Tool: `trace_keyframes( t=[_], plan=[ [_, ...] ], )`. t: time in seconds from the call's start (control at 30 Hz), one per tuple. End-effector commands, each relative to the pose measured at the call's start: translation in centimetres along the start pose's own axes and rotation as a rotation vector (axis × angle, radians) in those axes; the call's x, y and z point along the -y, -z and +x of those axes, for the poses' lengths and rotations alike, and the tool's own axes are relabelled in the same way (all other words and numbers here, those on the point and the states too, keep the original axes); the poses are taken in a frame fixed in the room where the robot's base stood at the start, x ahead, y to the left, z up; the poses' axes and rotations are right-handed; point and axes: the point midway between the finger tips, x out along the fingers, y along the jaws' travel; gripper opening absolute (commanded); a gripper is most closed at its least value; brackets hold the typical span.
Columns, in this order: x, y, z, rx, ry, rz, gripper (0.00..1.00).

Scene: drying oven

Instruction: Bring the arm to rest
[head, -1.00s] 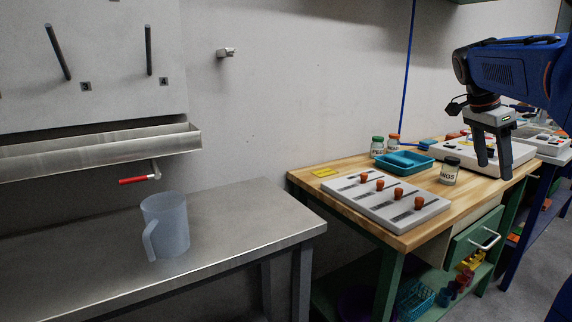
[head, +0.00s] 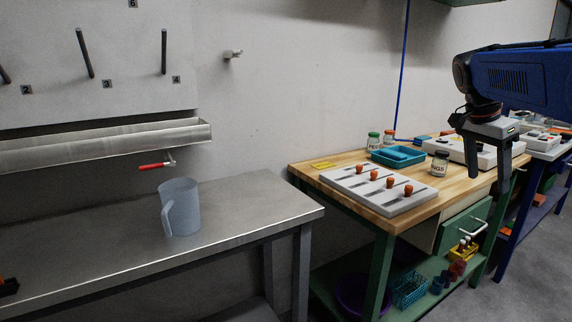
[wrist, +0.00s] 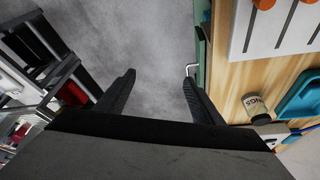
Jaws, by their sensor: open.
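My gripper (head: 505,178) hangs from my blue arm at the right of the head view, fingers pointing down, near the right end of the wooden bench. In the wrist view its two dark fingers (wrist: 158,90) stand well apart with nothing between them. Grey floor shows beyond the fingertips.
The wooden bench (head: 318,178) holds a white panel with orange knobs (head: 372,190), a teal tray (head: 400,156) and several jars. A metal table (head: 240,203) at left carries a translucent jug (head: 180,208). A drawer with a handle (head: 474,226) is under the bench.

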Motion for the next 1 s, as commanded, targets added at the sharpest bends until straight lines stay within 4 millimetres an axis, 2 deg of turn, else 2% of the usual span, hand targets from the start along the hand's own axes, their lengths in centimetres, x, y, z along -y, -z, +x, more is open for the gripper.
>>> trace_keyframes(
  t=[0.27, 0.47, 0.8, 1.0],
  plan=[
    [-2.9, -5.7, 0.8, 0.024, 0.087, -0.239, 0.61],
    [-6.4, -11.9, 2.6, 0.037, 0.190, -0.506, 0.61],
    [-12.8, -22.1, 7.4, 0.016, 0.374, -0.940, 0.61],
    [-16.3, -27.0, 10.9, -0.020, 0.474, -1.158, 0.61]
  ],
)
